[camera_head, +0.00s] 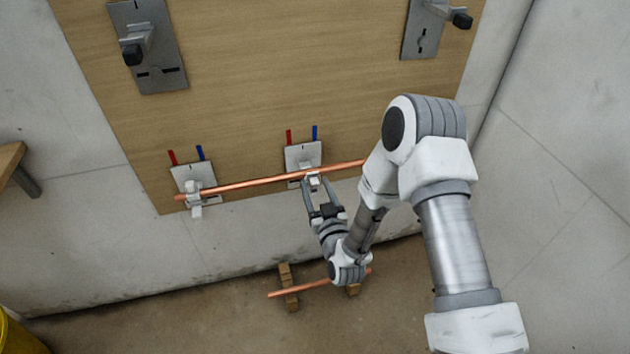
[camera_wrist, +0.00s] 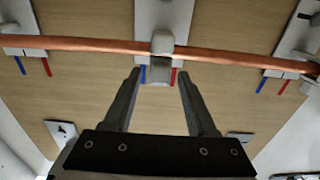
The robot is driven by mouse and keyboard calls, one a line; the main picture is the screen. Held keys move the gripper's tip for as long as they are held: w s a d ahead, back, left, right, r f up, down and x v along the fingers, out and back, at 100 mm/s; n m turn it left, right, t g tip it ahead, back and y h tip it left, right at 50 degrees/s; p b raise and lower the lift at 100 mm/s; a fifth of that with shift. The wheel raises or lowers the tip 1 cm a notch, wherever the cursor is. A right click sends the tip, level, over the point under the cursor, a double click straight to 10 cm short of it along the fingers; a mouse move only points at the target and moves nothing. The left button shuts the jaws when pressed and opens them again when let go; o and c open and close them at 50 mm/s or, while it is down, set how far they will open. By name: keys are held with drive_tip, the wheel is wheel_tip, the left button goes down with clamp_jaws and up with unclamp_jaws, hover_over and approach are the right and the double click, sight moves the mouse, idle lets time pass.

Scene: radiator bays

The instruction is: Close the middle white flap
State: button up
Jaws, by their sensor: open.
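The middle white flap (camera_head: 312,180) is a small white piece on a light plate, at the copper pipe (camera_head: 245,183). In the wrist view the white flap (camera_wrist: 162,42) shows at the pipe (camera_wrist: 90,45), top centre. I cannot tell how far it is open. My gripper (camera_head: 318,188) is open just below it in the head view. In the wrist view its two fingers (camera_wrist: 159,76) are spread with their tips either side of the clip's lower part, just short of the pipe. Nothing is held. I cannot tell whether a finger touches the flap.
A left clip (camera_head: 194,187) also sits on the pipe; its white part hangs below. My arm hides the pipe's right end in the head view. A loose copper pipe (camera_head: 300,289) rests on wooden blocks (camera_head: 288,287) on the floor. Grey brackets (camera_head: 147,45) are higher on the wooden board (camera_head: 260,70).

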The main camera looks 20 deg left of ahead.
drive_tip(key=shift+w+a, duration=0.15)
drive_tip(key=shift+w, duration=0.1)
clamp_jaws()
idle(0.3)
